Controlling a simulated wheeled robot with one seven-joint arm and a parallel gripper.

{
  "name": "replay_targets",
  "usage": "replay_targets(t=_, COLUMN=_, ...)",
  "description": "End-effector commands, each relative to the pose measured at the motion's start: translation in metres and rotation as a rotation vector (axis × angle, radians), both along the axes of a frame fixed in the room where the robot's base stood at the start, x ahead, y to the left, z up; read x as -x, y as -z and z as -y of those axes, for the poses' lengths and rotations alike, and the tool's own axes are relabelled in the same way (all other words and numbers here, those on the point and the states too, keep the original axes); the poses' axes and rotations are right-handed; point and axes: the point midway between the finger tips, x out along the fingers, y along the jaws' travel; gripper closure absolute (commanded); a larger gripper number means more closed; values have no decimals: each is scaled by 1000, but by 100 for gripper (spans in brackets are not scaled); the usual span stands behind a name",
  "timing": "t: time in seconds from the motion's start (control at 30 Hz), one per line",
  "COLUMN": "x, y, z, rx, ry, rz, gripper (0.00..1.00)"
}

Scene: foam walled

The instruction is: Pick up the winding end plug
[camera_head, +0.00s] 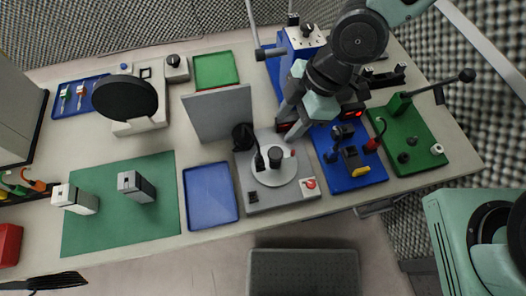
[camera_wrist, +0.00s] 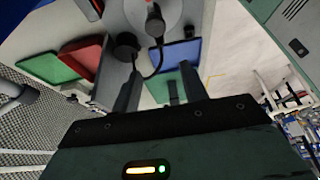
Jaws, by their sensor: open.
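No label shows which part is the winding end plug. A black plug-like piece with a cable (camera_head: 259,162) stands at the left of the round plate on the grey station (camera_head: 290,199). It also shows in the wrist view (camera_wrist: 155,24), with its dark cable curving toward the fingers. My gripper (camera_head: 287,127) is behind the station's back edge, apart from that piece. In the wrist view its two dark fingers (camera_wrist: 158,88) stand apart with nothing clearly held between them. My wrist hides part of the station's back right corner.
A grey upright panel (camera_head: 219,116) stands left of my gripper. A black round knob (camera_head: 243,135) stands at the station's back left. A blue mat (camera_head: 347,160) with several small parts lies right. A blue tray (camera_head: 210,195) lies left of the station.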

Motion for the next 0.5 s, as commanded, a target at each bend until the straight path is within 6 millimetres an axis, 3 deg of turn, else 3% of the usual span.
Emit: replay_targets(t=0.5, x=9, y=73, z=-30, rx=5, ry=-1, rz=-3, gripper=56)
